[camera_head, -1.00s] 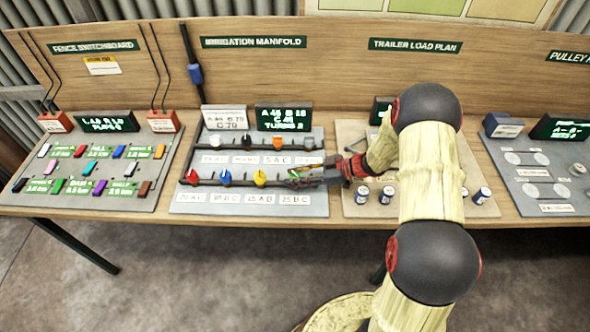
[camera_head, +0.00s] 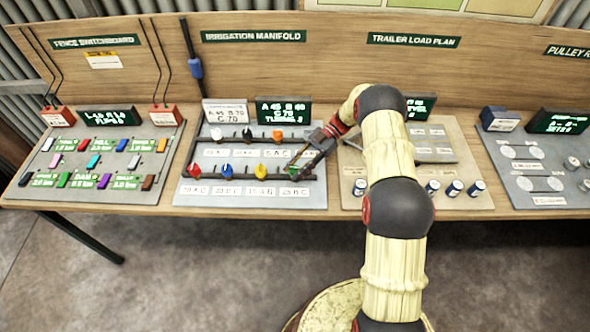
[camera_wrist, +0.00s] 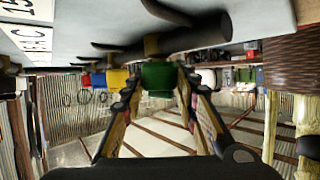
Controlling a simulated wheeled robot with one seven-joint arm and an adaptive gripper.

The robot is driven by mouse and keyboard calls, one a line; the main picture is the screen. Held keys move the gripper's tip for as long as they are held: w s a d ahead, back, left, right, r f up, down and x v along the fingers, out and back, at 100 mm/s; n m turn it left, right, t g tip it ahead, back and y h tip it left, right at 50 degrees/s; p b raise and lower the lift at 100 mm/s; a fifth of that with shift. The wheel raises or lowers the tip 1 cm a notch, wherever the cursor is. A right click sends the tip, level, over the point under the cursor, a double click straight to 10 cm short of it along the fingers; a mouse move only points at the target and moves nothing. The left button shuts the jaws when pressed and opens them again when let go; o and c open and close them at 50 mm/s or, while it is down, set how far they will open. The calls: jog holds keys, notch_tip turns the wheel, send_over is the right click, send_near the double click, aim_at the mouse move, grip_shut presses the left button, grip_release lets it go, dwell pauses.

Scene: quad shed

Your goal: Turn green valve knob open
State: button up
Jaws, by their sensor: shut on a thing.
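The green valve knob (camera_wrist: 160,77) sits on the lower pipe of the irrigation manifold panel, at that row's right end. In the head view the green knob (camera_head: 293,169) is mostly covered by my gripper (camera_head: 300,166), which reaches it from the upper right. In the wrist view the two fingers of my gripper (camera_wrist: 160,88) stand on either side of the green knob, shut on it. A red knob (camera_head: 194,170), a blue knob (camera_head: 225,171) and a yellow knob (camera_head: 260,172) sit on the same pipe to the left.
White, black and orange knobs line the upper pipe, the orange knob (camera_head: 278,136) nearest my wrist. The trailer panel (camera_head: 465,190) with several small cans lies to the right.

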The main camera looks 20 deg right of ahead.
jog(key=shift+w+r+n+g+h, duration=0.15)
jog(key=shift+n+g+h, duration=0.15)
jog(key=shift+n+g, duration=0.2)
jog(key=o, duration=1.2)
jog(key=v, duration=1.1)
jog(key=shift+w+d, duration=0.15)
jog(key=shift+d, duration=0.25)
